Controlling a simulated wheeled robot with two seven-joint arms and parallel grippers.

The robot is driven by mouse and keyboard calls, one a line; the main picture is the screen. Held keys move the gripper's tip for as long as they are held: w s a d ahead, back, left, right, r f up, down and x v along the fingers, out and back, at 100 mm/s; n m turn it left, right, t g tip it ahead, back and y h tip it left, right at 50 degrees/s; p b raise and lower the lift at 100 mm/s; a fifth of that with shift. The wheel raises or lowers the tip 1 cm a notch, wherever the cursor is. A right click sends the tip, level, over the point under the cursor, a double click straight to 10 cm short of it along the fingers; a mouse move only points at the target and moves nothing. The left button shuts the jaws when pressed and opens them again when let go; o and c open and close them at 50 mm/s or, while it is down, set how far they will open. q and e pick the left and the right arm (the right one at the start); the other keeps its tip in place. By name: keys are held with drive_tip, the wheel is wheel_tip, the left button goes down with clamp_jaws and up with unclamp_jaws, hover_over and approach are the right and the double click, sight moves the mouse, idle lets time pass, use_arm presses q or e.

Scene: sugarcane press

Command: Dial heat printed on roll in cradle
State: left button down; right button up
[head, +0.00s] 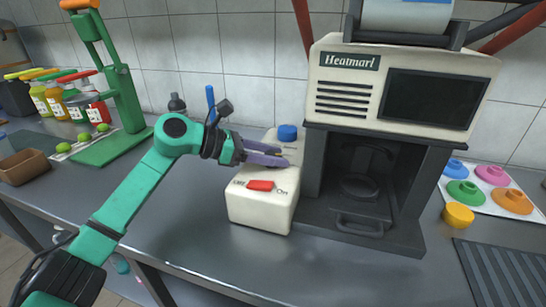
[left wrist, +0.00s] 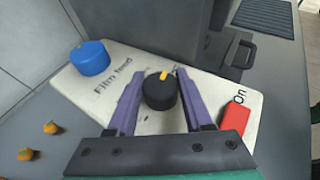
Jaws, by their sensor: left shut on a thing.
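The heat-sealing machine, labelled Heatmarl (head: 349,61), stands on the counter with a white roll (head: 405,17) in its cradle on top. Only a blue strip shows on the roll, cut off by the frame, and I cannot read any print. A cream control box (head: 259,212) stands left of the machine. My left gripper (head: 284,156) has its purple fingers on either side of a black dial (left wrist: 161,92) with a yellow mark, shut on it. In the left wrist view, the mark points up and slightly right. The dial's scale is hidden. My right gripper is out of view.
The box also has a blue Film feed knob (head: 287,132) and a red switch (head: 260,185) marked On. A green press (head: 124,107), bottles and a brown tray (head: 24,168) stand left. Coloured lids (head: 465,190) and a dark grate lie right. The front counter is clear.

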use_arm(q)
drive_tip(key=shift+m+g, duration=1.2)
drive_tip(key=shift+g, duration=0.1)
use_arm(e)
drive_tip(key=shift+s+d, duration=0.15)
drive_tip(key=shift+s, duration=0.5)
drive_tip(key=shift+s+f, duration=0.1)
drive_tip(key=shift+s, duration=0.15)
use_arm(q)
drive_tip(key=shift+c, duration=1.5)
unclamp_jaws()
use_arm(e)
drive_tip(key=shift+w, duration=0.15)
use_arm(q)
drive_tip(key=shift+a, duration=0.1)
